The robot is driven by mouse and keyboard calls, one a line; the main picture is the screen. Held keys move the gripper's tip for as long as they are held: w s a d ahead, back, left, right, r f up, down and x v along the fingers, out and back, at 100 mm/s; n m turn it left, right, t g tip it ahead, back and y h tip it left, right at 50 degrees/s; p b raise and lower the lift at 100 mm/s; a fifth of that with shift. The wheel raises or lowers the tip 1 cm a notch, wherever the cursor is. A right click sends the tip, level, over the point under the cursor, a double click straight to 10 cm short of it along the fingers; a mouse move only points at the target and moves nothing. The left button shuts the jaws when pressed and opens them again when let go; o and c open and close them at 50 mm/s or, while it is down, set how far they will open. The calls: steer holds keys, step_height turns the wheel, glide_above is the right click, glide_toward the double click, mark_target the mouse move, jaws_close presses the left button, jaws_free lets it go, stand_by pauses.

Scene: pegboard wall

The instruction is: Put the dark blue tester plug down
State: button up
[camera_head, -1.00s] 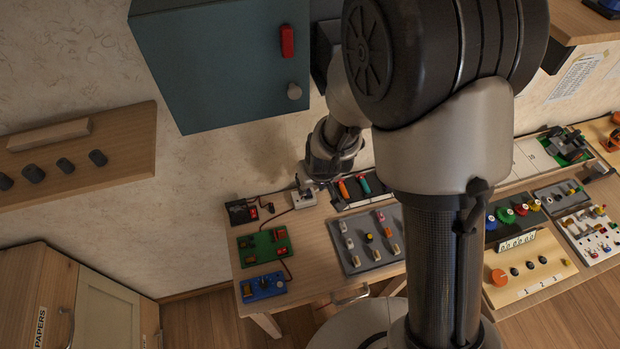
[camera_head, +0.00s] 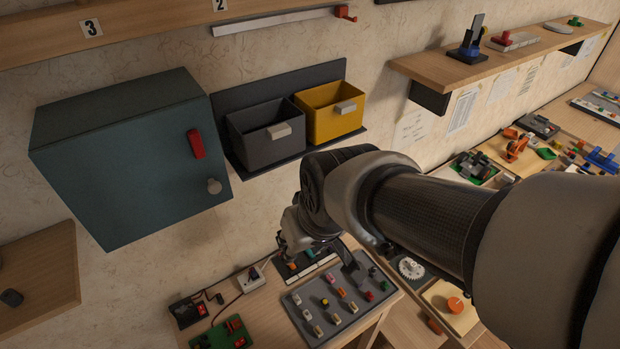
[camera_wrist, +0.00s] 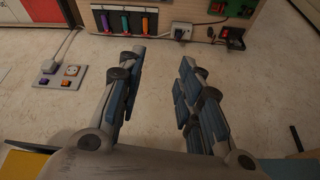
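My gripper (camera_wrist: 160,75) is open in the wrist view, with nothing between its two fingers. In the head view my gripper (camera_head: 285,240) is above the back of the bench, its fingers hard to make out. A small dark piece (camera_head: 220,298) lies on the bench between a white socket box (camera_head: 251,279) and a black box with red parts (camera_head: 188,311). It also shows in the wrist view (camera_wrist: 210,32), apart from my gripper. It may be the dark blue tester plug; its colour is too dark to tell. The white socket box shows there too (camera_wrist: 181,31).
A teal cabinet (camera_head: 125,150) hangs on the wall at left. A grey bin (camera_head: 262,138) and a yellow bin (camera_head: 330,112) sit beside it. A grey tray (camera_head: 318,325) with several small pieces covers the bench's middle. In the wrist view, wall lies between the fingers and the bench.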

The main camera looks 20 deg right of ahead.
steer(key=s+d+r+m+h, duration=0.1)
steer(key=s+d+r, duration=0.3)
steer(key=s, duration=0.6)
steer(key=shift+s+d+r, duration=0.15)
steer(key=shift+d, duration=0.05)
steer(key=shift+f, duration=0.25)
stand_by(0.6)
